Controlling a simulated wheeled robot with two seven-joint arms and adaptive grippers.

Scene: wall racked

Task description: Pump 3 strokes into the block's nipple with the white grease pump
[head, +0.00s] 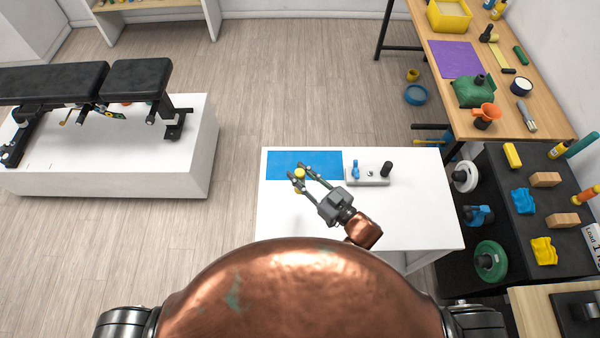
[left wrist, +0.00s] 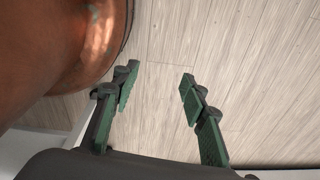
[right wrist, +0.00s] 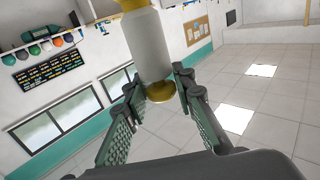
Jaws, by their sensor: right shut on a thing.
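The white grease pump, a white cylinder with yellow ends, is held between the fingers of my right gripper (head: 306,179). It shows in the right wrist view (right wrist: 148,45), and its yellow top (head: 299,173) shows in the head view over the blue mat (head: 320,158). The pale grey block (head: 368,182) lies on the white table right of the gripper, with a blue fitting and a black knob on it; the pump is apart from it. A small light bump in its middle is too small to make out as the nipple. My left gripper (left wrist: 158,95) is open and empty above the floor.
The white table (head: 400,225) is clear at its front. A black shelf unit (head: 520,235) with several blocks and wheels stands close on the right, behind it a wooden bench (head: 455,25) with tools. A white platform (head: 160,165) with a black padded bench is at left.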

